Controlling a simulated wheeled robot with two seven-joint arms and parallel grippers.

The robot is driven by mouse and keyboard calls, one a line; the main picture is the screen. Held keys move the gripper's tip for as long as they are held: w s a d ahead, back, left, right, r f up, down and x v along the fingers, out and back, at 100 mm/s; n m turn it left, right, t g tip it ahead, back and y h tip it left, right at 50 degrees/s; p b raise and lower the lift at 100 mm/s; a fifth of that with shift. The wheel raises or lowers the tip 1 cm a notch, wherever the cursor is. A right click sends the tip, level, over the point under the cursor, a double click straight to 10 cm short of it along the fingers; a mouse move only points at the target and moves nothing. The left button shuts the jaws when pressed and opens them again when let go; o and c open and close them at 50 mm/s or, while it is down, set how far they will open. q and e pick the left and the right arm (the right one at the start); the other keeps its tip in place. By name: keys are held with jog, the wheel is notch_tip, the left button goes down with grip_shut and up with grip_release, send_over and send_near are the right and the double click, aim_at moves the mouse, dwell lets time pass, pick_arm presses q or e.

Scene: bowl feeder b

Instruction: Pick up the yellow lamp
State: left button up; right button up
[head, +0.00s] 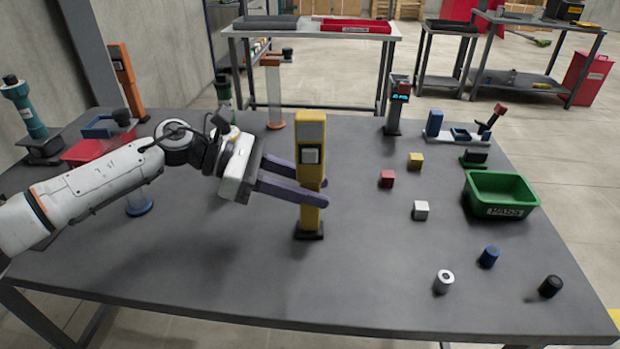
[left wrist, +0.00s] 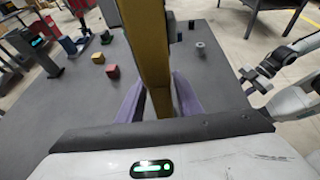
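The yellow lamp (head: 311,130), a tall post with a pale square panel on its side, stands upright on its dark base on the grey table. My left gripper (head: 322,193) reaches in from the left, level with the post's lower half. Its two purple fingers lie on either side of the post, one in front and one behind. In the left wrist view the yellow post (left wrist: 148,50) stands between the spread fingers; whether they touch it I cannot tell. My right gripper (left wrist: 247,82) shows small at the right of that view, apart from the lamp, fingers apart and empty.
Several small blocks, including a red cube (head: 387,179) and a white cube (head: 420,210), lie right of the lamp. A green bin (head: 500,190) stands farther right.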

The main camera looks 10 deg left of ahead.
aim_at(311, 169)
pick_arm(q)
jog(key=shift+r, duration=0.1)
grip_shut()
notch_tip(311, 169, up, 10)
pick_arm(e)
jog(key=shift+s+f, duration=0.1)
jog(key=shift+f, duration=0.15)
dwell(0.4)
dwell(0.3)
